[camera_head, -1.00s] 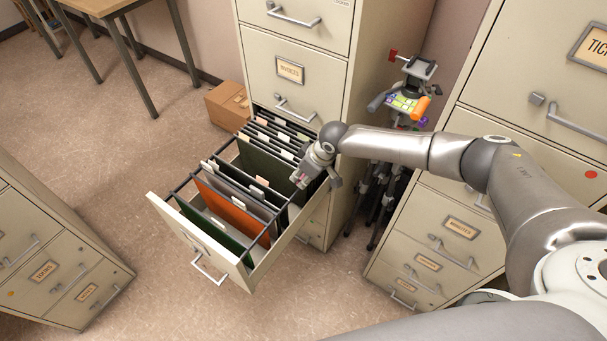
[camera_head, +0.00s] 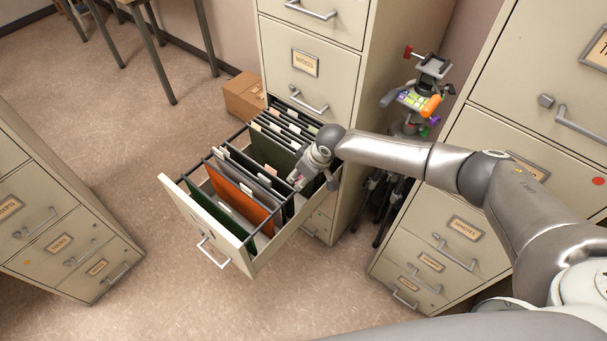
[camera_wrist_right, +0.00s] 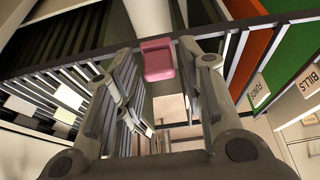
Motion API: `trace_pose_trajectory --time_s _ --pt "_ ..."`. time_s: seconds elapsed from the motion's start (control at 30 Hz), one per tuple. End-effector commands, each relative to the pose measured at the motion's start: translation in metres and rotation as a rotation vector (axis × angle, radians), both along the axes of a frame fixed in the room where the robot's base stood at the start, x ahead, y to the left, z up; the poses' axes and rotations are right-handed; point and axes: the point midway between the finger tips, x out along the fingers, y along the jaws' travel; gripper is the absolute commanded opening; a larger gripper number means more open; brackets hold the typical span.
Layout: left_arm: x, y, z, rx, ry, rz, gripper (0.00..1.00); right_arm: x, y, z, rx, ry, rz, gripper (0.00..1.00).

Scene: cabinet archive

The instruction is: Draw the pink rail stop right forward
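The pink rail stop (camera_wrist_right: 158,60) sits on the dark rail (camera_wrist_right: 112,48) in the right wrist view, between the two fingertips of my right gripper (camera_wrist_right: 160,56). In the head view my right gripper (camera_head: 299,184) is low over the right side of the open drawer (camera_head: 203,215), and the stop is too small there to make out well. My left gripper is not in view.
Hanging folders, one orange (camera_head: 240,200), fill the drawer beside the gripper. More cabinets stand at the right (camera_head: 425,225) and left (camera_head: 70,215). A tripod-like stand (camera_head: 415,95) is behind my arm. A cardboard box (camera_head: 243,93) lies by the drawer. Floor in front is clear.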

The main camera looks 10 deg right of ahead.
Motion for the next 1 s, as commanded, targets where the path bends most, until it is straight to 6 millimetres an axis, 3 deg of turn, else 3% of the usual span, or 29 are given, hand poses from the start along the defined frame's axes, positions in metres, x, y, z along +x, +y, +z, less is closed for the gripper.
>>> trace_pose_trajectory --time_s 0.47,0.67,1.0 --pt "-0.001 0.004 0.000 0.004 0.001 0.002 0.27 -0.001 -0.002 0.006 0.002 -0.003 0.001 0.46" --pt "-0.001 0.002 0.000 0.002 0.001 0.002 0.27 -0.009 -0.009 0.030 0.001 -0.003 0.001 0.46" --pt "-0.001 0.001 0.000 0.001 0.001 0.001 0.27 -0.027 -0.023 0.087 0.000 -0.004 0.000 0.46"
